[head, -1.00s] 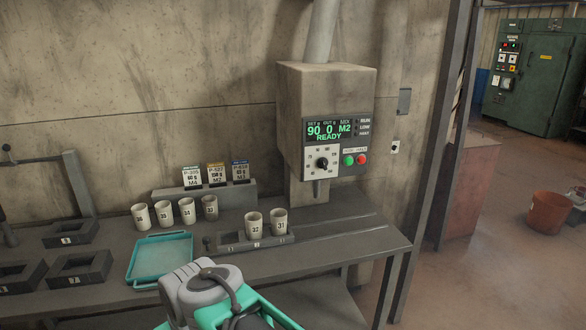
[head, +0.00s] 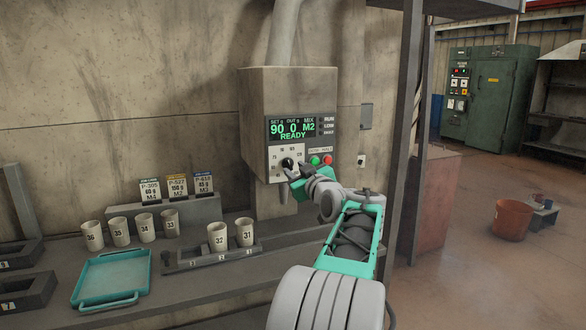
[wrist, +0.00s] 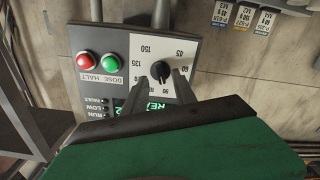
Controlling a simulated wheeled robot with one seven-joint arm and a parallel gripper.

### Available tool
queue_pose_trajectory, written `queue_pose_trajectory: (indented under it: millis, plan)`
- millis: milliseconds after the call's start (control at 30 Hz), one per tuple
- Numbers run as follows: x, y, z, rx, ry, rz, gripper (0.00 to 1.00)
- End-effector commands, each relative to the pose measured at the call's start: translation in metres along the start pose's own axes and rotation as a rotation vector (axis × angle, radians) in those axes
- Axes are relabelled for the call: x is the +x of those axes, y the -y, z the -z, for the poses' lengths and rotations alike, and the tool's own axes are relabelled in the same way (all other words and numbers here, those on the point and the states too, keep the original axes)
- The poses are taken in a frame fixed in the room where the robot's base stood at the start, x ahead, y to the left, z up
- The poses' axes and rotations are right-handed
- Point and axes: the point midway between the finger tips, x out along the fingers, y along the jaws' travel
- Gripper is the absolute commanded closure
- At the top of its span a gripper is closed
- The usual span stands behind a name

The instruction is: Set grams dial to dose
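The grams dial (head: 287,162) is a dark round knob on a white numbered plate, low on the beige dosing unit (head: 262,95). The green display (head: 291,129) reads SET 90, OUT 0, MIX M2, READY. My gripper (head: 293,174) is at the dial, just below and right of it in the head view. In the wrist view the dial plate is upside down, and the knob (wrist: 161,69) shows between the two dark fingers of my gripper (wrist: 162,80). The fingers are apart with a gap; contact with the knob is not clear.
Green (head: 315,160) and red (head: 327,159) buttons sit right of the dial. Three weight tags (head: 177,187) stand behind several numbered cups (head: 144,229). Cups 32 (head: 217,237) and 31 (head: 244,232) stand in a rack (head: 185,262). A teal tray (head: 111,277) lies left.

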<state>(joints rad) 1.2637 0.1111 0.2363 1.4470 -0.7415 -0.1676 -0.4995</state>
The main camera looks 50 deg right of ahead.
Motion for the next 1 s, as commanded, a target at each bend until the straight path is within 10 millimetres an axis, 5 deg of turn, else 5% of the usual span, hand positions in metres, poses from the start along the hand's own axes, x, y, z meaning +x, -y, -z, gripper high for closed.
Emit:
queue_pose_trajectory:
  millis: [200,433,833,1000]
  plan:
    - [0.026,0.0,0.001,0.0,0.001,0.0,0.67]
    - [0.027,0.0,0.0,0.0,0.001,0.0,0.67]
    - [0.027,0.0,0.0,0.0,0.002,0.0,0.99]
    - [0.027,0.0,0.0,0.0,0.002,0.0,1.0]
